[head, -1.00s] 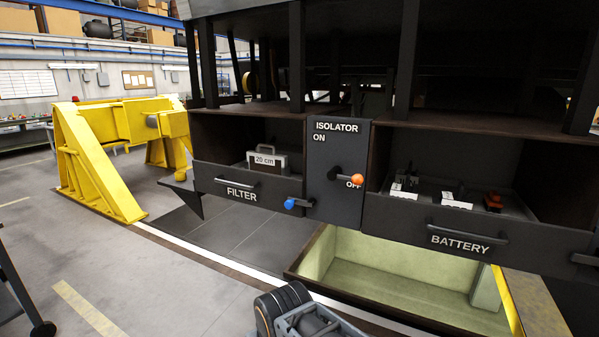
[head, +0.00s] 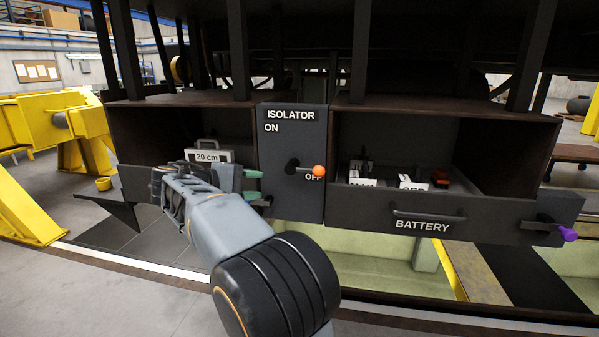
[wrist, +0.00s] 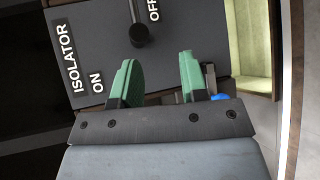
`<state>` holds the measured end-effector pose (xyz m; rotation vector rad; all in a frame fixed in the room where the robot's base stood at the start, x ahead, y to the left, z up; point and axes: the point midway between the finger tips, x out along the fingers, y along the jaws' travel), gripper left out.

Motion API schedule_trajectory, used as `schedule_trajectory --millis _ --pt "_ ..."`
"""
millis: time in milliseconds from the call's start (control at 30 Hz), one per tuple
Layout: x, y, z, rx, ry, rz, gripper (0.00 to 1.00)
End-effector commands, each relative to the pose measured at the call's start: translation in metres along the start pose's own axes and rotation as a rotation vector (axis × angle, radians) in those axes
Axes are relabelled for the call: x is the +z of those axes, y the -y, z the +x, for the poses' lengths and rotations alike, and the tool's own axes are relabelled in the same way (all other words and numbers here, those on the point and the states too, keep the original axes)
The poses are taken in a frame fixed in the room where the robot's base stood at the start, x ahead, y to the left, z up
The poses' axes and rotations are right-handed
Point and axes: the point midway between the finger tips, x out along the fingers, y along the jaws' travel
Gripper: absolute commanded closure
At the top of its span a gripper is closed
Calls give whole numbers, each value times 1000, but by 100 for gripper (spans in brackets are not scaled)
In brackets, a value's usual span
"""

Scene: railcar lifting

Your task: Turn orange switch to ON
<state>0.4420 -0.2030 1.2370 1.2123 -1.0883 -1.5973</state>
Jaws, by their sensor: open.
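The orange switch (head: 319,171) is the orange ball at the end of a short black lever (head: 303,168) on the dark isolator panel (head: 283,203). The lever points right, and the ball partly covers the OFF label; ON is printed higher up at the left. My gripper (head: 252,185), with green fingertips, is open and empty, left of and slightly below the lever and apart from the ball. In the wrist view, the open fingers (wrist: 158,76) face the panel beside the lever's black mount (wrist: 139,34); the orange ball is out of that picture.
A filter drawer holding a grey case (head: 208,156) is at the left, partly behind my arm. The battery drawer (head: 422,220) is at the right. A purple-tipped lever (head: 567,234) sticks out at far right. A blue knob (wrist: 219,97) is close to one finger.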

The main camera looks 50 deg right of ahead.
Motion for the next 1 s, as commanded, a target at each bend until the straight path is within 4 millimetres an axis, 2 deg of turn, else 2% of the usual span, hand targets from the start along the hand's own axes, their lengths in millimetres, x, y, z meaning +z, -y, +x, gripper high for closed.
schedule_trajectory --millis 100,200,700,1000 --pt "-5 -17 2 79 49 23 60" --pt "-5 -24 10 107 66 32 60" --pt "1 -35 98 110 66 32 60" --pt "3 -38 129 110 63 31 60"
